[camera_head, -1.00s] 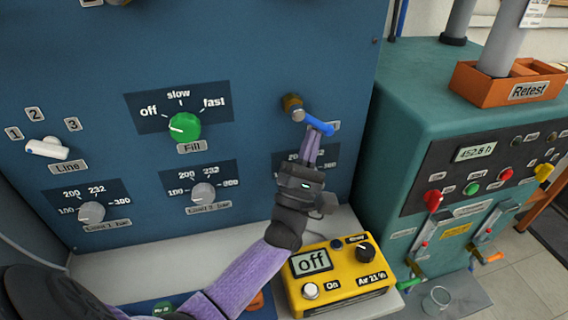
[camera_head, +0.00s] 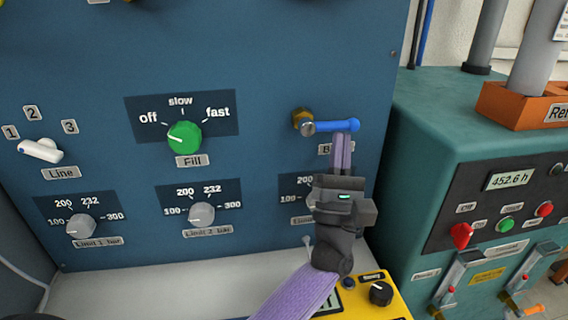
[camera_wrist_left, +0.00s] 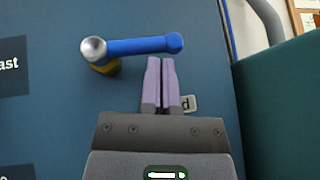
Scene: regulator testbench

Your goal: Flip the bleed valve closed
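The bleed valve has a brass body (camera_head: 302,118) and a blue lever (camera_head: 338,125) on the blue panel. The lever points right and lies about level. It also shows level in the left wrist view (camera_wrist_left: 140,46), with its round knob end at the right. My left gripper (camera_head: 343,140) is just below the lever's outer half, fingers pointing up. In the left wrist view its two purple fingers (camera_wrist_left: 160,64) are together with only a thin gap and nothing between them. Their tips are at the lever's lower edge; I cannot tell whether they touch. The valve's label is partly hidden by the fingers. My right gripper is not in view.
The green Fill knob (camera_head: 184,138) and the Limit 2 knob (camera_head: 202,214) are left of my gripper. A yellow device (camera_head: 372,306) sits below, partly behind my arm. A teal cabinet (camera_head: 430,130) stands close on the right.

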